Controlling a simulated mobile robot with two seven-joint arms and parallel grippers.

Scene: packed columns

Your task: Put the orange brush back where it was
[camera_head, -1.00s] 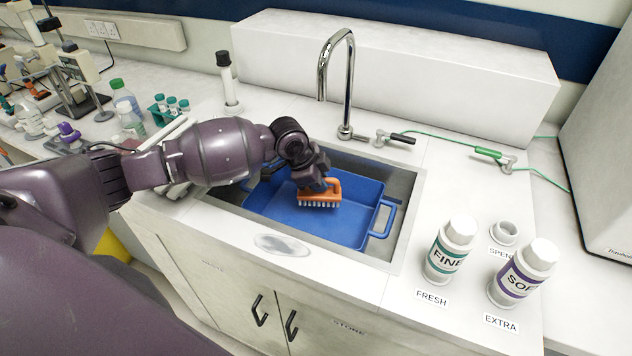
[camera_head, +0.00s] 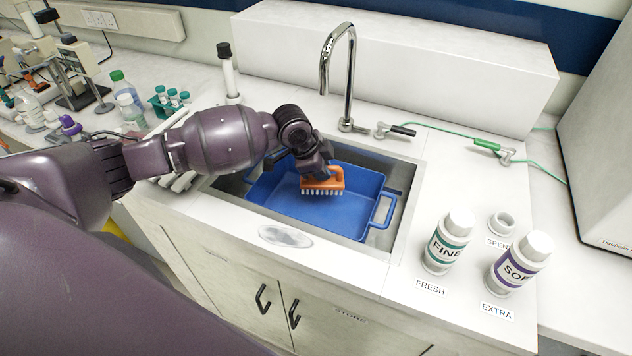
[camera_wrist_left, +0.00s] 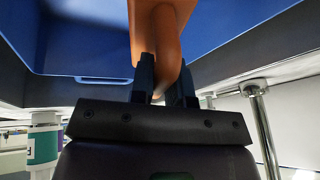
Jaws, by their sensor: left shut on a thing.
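The orange brush (camera_head: 322,181) with pale bristles pointing down is in my left gripper (camera_head: 315,168), over the blue tray (camera_head: 372,237) in the sink. In the left wrist view the fingers of my left gripper (camera_wrist_left: 163,80) are shut on the handle of the orange brush (camera_wrist_left: 165,20). The blue tray (camera_wrist_left: 85,35) fills the upper part of that view. Whether the bristles touch the tray floor I cannot tell. My right gripper is not in view.
A chrome tap (camera_head: 346,80) rises behind the sink (camera_head: 408,180). A FINE bottle (camera_head: 447,240), a SOFT bottle (camera_head: 518,262) and a small open white cup (camera_head: 502,223) stand on the right counter. A white tube with a black cap (camera_head: 228,75) stands behind my arm. Bottles and a teal tube rack (camera_head: 168,102) are at left.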

